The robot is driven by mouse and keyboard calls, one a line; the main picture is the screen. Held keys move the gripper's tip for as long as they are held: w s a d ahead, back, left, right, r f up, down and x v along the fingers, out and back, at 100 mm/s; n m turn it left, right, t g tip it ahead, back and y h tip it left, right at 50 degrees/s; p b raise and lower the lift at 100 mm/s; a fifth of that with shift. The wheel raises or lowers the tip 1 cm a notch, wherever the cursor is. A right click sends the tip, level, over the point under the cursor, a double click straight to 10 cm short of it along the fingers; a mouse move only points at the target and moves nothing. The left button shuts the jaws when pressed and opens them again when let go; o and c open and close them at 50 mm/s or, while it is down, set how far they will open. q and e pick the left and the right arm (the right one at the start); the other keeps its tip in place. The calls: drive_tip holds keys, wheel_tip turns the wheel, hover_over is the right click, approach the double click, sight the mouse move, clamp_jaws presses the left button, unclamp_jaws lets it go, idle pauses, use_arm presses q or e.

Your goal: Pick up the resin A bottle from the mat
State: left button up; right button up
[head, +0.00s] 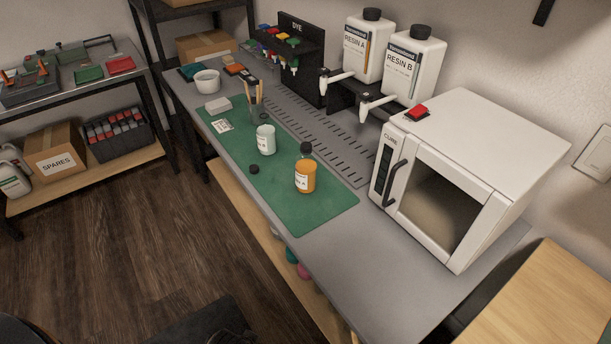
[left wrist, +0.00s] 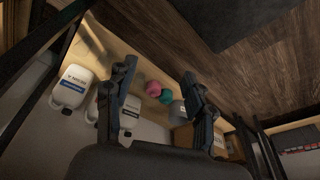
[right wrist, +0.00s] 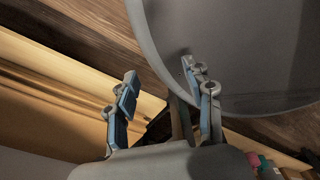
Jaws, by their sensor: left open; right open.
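On the green mat (head: 318,216) stand two small bottles in the head view. One is an amber bottle (head: 306,178) with orange contents, a dark cap and a white label. The other is a pale, whitish bottle (head: 265,140) with no cap on it. Their labels are too small to read, so I cannot tell which is resin A. My left gripper (left wrist: 160,72) is open and empty, facing a lower shelf. My right gripper (right wrist: 159,72) is open and empty. Neither gripper shows in the head view.
Large jugs marked RESIN A (head: 362,52) and RESIN B (head: 412,70) stand on a dispenser behind the mat. A white CURE oven (head: 470,170) is at the right. A brush holder (head: 255,108), white cup (head: 207,82) and dye rack (head: 300,50) are at the back left.

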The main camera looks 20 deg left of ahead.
use_arm(q)
drive_tip(key=w+r+t+b, duration=0.1)
drive_tip(key=w+r, duration=0.2)
drive_tip(key=r, duration=0.5)
drive_tip(key=n+t+y, duration=0.1)
drive_tip(key=n+t, duration=0.2)
drive_tip(key=t, duration=1.1)
approach(305, 150)
drive_tip(key=shift+w+a+f, duration=0.1)
drive_tip(key=shift+w+a, duration=0.05)
drive_tip(key=shift+w, duration=2.7)
drive_tip(key=shift+w+a+f, duration=0.1)
drive_tip(key=shift+w, duration=2.8)
use_arm(e)
drive_tip(key=shift+w+d+f, duration=0.4)
drive_tip(key=shift+d+f, duration=0.3)
use_arm(q)
drive_tip(key=shift+r, duration=0.1)
clamp_jaws()
